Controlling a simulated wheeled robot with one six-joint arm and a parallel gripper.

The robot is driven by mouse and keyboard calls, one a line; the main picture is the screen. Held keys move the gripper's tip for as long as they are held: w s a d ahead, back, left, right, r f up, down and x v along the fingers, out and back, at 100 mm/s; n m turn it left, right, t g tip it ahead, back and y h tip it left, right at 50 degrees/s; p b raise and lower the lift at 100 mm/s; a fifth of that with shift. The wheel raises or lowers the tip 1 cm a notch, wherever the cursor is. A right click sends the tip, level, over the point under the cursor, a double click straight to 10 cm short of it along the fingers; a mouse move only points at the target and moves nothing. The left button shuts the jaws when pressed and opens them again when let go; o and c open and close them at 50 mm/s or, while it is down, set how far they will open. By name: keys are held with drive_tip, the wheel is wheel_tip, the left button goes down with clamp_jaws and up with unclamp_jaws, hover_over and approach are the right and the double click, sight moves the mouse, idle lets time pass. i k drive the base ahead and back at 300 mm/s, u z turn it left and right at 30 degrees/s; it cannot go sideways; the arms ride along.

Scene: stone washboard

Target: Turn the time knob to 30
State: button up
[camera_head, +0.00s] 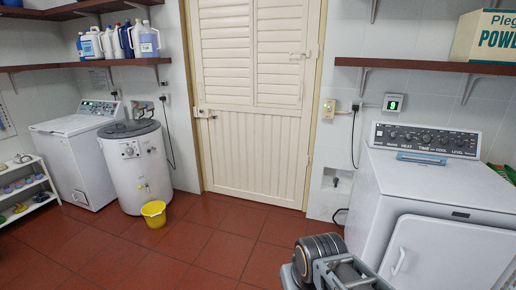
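A white machine (440,195) stands at the right, with a dark control panel (425,139) along its upper back. The panel carries a row of several black knobs, with small labels beneath that seem to include HEAT, TIME, COOL and LEVEL. The time knob (426,138) appears to be near the middle of the row. Its setting is too small to read. Part of my arm, black and grey, shows at the bottom centre, in front of and left of the machine. No gripper fingers can be made out, and nothing touches the knobs.
A blue flat item (421,158) lies on the machine's top below the panel. A wooden shelf (425,65) with a box (487,38) hangs above. A yellow bucket (154,213), a white drum (138,170) and another washer (80,150) stand left. The middle tiled floor is clear.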

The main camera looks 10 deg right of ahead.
sight(425, 138)
drive_tip(key=i, duration=2.55)
drive_tip(key=z, duration=0.85)
drive_tip(key=i, duration=1.25)
drive_tip(key=z, duration=1.9)
drive_tip(key=i, duration=0.9)
drive_tip(key=z, duration=0.65)
